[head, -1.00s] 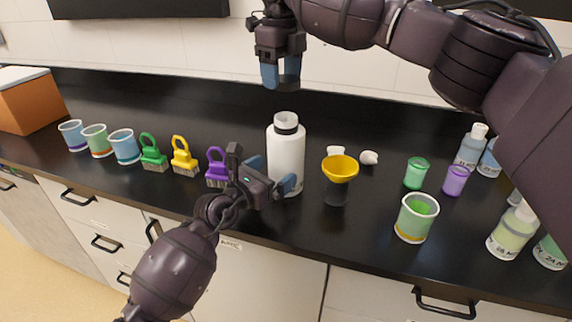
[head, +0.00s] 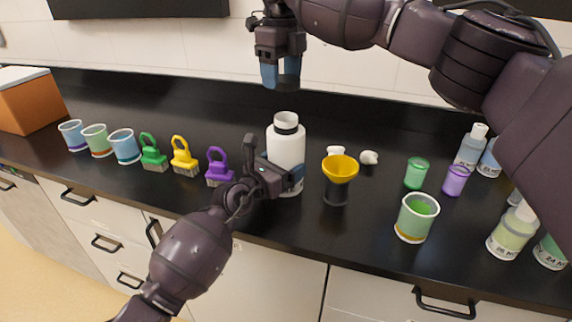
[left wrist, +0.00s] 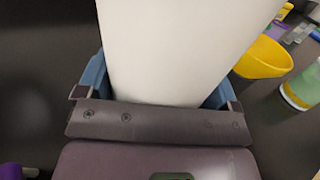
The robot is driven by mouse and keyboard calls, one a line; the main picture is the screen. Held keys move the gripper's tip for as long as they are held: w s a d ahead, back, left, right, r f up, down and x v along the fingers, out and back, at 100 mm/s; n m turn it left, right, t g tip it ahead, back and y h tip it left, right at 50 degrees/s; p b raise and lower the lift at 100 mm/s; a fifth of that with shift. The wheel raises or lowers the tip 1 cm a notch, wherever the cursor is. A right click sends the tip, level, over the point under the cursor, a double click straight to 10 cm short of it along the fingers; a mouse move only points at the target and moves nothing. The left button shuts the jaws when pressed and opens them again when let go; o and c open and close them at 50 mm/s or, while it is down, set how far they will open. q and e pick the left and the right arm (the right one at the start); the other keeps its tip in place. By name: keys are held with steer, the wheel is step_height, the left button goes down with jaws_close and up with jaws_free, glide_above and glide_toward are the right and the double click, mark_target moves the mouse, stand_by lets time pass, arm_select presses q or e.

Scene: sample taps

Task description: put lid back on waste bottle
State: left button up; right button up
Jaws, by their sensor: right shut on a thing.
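The white waste bottle (head: 287,152) stands upright on the black counter, with a dark band at its neck. My left gripper (head: 281,178) is low at the bottle, with its blue fingers on either side of the body. In the left wrist view the white bottle wall (left wrist: 180,50) fills the space between the fingers (left wrist: 155,90), with little room at the sides. My right gripper (head: 280,76) is raised above and behind the bottle, fingers pointing down. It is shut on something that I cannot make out. I cannot tell which thing is the lid.
A yellow funnel on a dark holder (head: 339,170) stands close right of the bottle. Two small white pieces, one being (head: 368,158), lie behind it. A purple brush (head: 218,170) is close on the left. Cups and bottles stand farther right. The counter behind the bottle is clear.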

arm_select(q)
steer(key=c, duration=0.3)
steer(key=shift+c, duration=0.2)
arm_select(e)
steer(key=shift+f, duration=2.45)
steer(key=shift+f, duration=0.1)
steer(key=shift+f, duration=0.85)
steer(key=shift+f, duration=0.55)
